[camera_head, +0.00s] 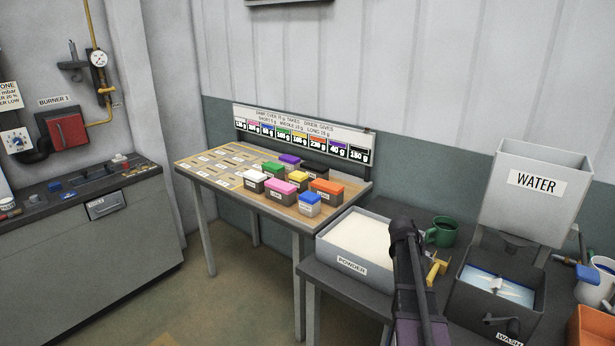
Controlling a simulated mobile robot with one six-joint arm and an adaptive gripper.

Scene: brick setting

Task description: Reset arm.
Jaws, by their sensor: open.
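A dark part of my arm (408,262) with a purple section at its lower end rises from the bottom edge, right of centre. It stands in front of the dark bench, beside the white powder bin (336,259). No jaws can be made out on it, so my gripper is not visible. The arm hides part of the bin's right side and of the bench behind it.
A wooden-topped table (222,187) holds several colour-lidded boxes. A green mug (442,232), a yellow tool (436,268), a water tank (535,190) and a wash basin (497,302) crowd the right bench. A burner counter (85,235) stands left. Floor shows between counter and table.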

